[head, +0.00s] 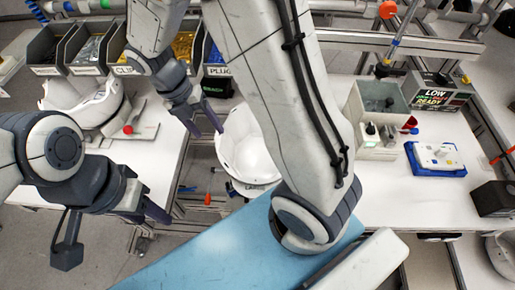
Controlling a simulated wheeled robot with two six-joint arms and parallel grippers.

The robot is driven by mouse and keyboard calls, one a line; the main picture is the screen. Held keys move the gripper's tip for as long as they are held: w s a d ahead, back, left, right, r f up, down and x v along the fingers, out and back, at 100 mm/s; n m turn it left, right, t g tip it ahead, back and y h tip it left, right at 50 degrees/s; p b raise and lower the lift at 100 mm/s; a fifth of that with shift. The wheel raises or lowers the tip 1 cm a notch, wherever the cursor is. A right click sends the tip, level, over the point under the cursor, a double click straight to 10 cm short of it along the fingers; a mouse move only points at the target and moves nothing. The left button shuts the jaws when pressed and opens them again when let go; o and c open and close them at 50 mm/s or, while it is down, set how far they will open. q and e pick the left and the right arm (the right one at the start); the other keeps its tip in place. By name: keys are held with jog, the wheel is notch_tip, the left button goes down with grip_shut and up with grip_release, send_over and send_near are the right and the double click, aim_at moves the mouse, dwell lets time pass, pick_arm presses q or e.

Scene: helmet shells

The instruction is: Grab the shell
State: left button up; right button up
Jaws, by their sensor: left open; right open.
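A white helmet shell (88,112) sits on the left white table, in front of the labelled bins. A second white, rounded, bowl-like thing (248,150) is in the middle, partly hidden by my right arm; I cannot tell whether it is a shell or a container. My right gripper (205,124) is open, its dark fingers pointing down at the left rim of this white thing; I cannot tell whether they touch. My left gripper (155,211) is open and empty at the front of the left table, apart from both white things.
Several labelled bins (88,50) line the back left. On the right table stand a grey bin (380,97), a blue tray (436,171) and a lit sign (440,95). A light-blue surface (215,250) fills the lower middle.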

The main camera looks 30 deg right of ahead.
aim_at(216, 140)
jog(key=x, duration=0.4)
jog(key=shift+d+f, duration=0.1)
jog(key=shift+f, duration=0.15)
jog(key=shift+w+p+x, duration=0.15)
jog(key=shift+p+x, duration=0.15)
jog(key=shift+x, duration=1)
jog(key=shift+w+p+x, duration=0.1)
jog(key=shift+p+x, duration=0.15)
jog(key=shift+x, duration=1.05)
jog(key=shift+d, duration=0.1)
grip_shut()
